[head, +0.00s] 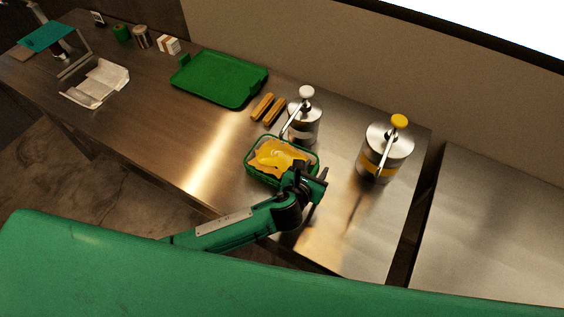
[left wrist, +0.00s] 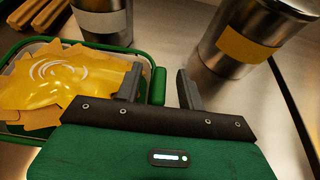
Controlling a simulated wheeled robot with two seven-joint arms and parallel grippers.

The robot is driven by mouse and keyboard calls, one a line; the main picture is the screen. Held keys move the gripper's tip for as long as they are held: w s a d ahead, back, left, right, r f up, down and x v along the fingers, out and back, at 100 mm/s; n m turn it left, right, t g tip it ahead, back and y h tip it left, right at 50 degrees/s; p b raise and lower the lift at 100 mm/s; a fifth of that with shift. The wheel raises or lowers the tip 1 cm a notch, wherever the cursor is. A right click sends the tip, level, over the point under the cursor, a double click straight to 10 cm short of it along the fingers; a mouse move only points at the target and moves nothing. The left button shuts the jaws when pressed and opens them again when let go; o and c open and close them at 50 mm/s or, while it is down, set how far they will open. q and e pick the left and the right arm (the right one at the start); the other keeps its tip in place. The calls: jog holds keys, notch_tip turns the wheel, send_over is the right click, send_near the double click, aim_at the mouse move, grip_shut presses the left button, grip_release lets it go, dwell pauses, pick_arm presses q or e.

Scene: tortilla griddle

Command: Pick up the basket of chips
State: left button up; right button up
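The basket (head: 260,181) is green and holds chips (head: 270,157) topped with yellow sauce. It sits on the metal counter near its front edge. In the left wrist view, the basket's rim (left wrist: 12,49) and chips (left wrist: 60,85) are at the left. My left gripper (head: 318,188) is at the basket's right side. In the left wrist view, its fingers (left wrist: 160,88) are apart, with the basket's green handle (left wrist: 158,86) between them. Gaps show on both sides of the handle, wider on the right. My right gripper is in neither view.
A dispenser with a white knob (head: 304,118) stands behind the basket, and one with a yellow knob (head: 386,152) stands to its right. Two brown bars (head: 268,108) and a green tray (head: 220,79) lie farther left.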

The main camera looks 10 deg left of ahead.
pick_arm(q)
jog(key=shift+c, duration=0.5)
grip_shut()
jog(key=shift+r, duration=0.15)
